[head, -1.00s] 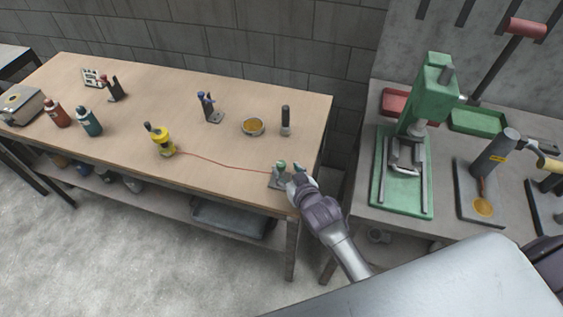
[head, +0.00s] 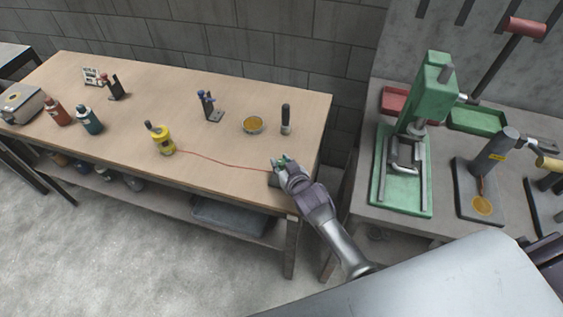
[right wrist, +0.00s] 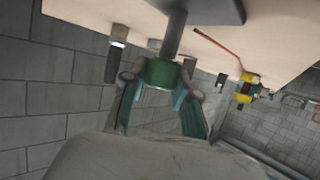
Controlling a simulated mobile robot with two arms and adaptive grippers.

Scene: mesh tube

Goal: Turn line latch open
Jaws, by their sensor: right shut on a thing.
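The line latch has a green knob (right wrist: 160,73) on a grey post (right wrist: 174,33) and a dark base plate (right wrist: 215,10), which also shows in the head view (head: 273,180) at the table's front right corner. My right gripper (head: 281,162) reaches over it and hides most of it there. In the right wrist view my right gripper (right wrist: 160,92) is shut on the green knob, one finger on each side. A thin red line (head: 225,163) runs from the latch area to a yellow device (head: 163,140) on the table. My left gripper is out of view.
A green press (head: 428,95) stands on the grey bench to the right. A gap separates table and bench.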

